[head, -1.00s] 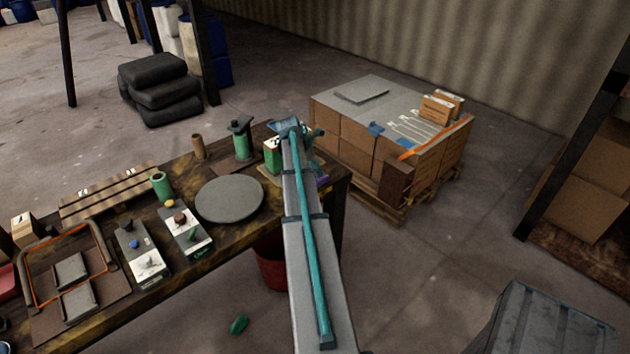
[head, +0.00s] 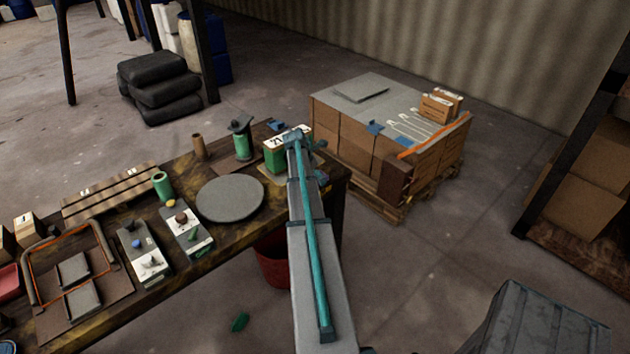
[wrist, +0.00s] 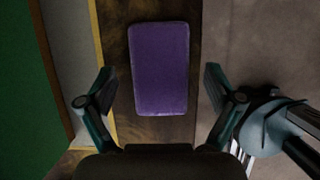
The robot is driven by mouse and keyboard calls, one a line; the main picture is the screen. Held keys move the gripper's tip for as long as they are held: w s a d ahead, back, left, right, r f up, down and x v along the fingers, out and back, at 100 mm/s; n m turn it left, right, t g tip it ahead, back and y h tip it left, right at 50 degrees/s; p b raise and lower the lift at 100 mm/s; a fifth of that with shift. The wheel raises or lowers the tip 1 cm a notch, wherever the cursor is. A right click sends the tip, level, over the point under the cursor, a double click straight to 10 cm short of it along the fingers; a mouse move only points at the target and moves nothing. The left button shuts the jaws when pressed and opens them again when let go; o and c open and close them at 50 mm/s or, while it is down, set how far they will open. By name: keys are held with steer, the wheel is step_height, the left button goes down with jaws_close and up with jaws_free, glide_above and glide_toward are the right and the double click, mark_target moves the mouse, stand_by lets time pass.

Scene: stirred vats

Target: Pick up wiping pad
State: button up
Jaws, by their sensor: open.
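The wiping pad looks like the purple rounded rectangle (wrist: 160,68) in the wrist view, lying flat on the dark wooden bench top near its edge. My gripper (wrist: 157,75) is open, with one finger on each side of the pad in that picture and a gap to both of its long sides. I cannot tell how high the fingers are above the bench. In the head view my own arm hides most of my gripper and the pad, at the right end of the workbench (head: 105,212).
A green container (head: 274,158) stands just left of my arm's end; a green surface and a pale strip with a yellow edge fill the wrist view's left. A round grey plate (head: 230,198) lies farther left. A loaded pallet (head: 385,205) stands beyond the bench. A red bucket (head: 272,262) is below.

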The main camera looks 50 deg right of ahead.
steer(key=shift+f, duration=0.25)
stand_by(0.5)
steer(key=c, duration=1.2)
steer(key=shift+r, duration=0.1)
steer(key=shift+c, duration=0.2)
step_height(320, 180, up, 4)
steer(key=shift+s+a+f+b, duration=0.1)
steer(key=shift+a+b, duration=0.05)
steer(key=shift+b, duration=0.3)
steer(key=s+a+r+b, duration=0.3)
steer(key=s+a+r, duration=0.2)
steer(key=a+r, duration=0.4)
steer(key=a, duration=0.3)
steer(key=shift+s+a+r, duration=0.15)
steer(key=shift+s+r, duration=0.1)
steer(key=shift+s, duration=0.15)
